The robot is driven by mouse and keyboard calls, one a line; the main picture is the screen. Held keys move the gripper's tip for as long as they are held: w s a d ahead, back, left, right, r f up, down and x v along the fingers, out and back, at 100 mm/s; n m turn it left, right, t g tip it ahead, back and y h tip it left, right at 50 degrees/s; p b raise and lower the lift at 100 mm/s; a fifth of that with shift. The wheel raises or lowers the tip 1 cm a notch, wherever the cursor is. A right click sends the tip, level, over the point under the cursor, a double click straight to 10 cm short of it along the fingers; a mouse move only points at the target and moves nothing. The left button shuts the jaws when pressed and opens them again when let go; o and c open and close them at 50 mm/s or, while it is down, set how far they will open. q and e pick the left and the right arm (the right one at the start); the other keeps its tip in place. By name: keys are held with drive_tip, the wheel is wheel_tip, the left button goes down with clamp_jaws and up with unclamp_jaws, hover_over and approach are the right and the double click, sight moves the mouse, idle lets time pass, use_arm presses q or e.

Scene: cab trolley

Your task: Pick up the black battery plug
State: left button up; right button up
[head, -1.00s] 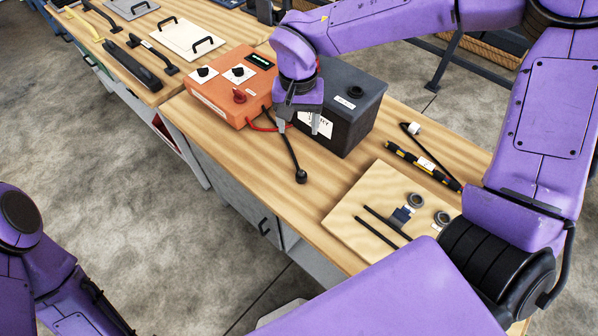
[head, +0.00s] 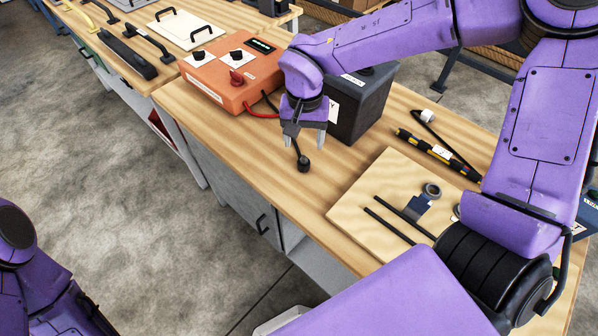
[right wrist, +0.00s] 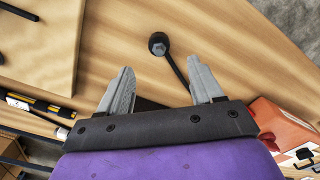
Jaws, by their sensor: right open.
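The black battery plug (head: 303,164) lies on the wooden bench near its front edge, at the end of a black cable. The cable runs back toward the orange charger box (head: 232,76). My right gripper (head: 304,143) is open and empty, pointing down just behind the plug. In the right wrist view the plug (right wrist: 158,43) shows beyond the fingertips, between the lines of the two fingers (right wrist: 162,80), with its cable running to the right finger. My left gripper is not in view; only part of my left arm shows at the lower left.
A dark battery box (head: 361,102) stands right behind my right gripper. A light wooden board (head: 352,205) with rods and rings lies to the right. A yellow-black tool (head: 425,147) lies behind the board. Bench space around the plug is clear.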

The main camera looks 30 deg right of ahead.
sight(304, 158)
wheel_tip(304, 158, down, 9)
drive_tip(key=shift+s+r+p, duration=0.15)
drive_tip(key=shift+p, duration=0.3)
clamp_jaws()
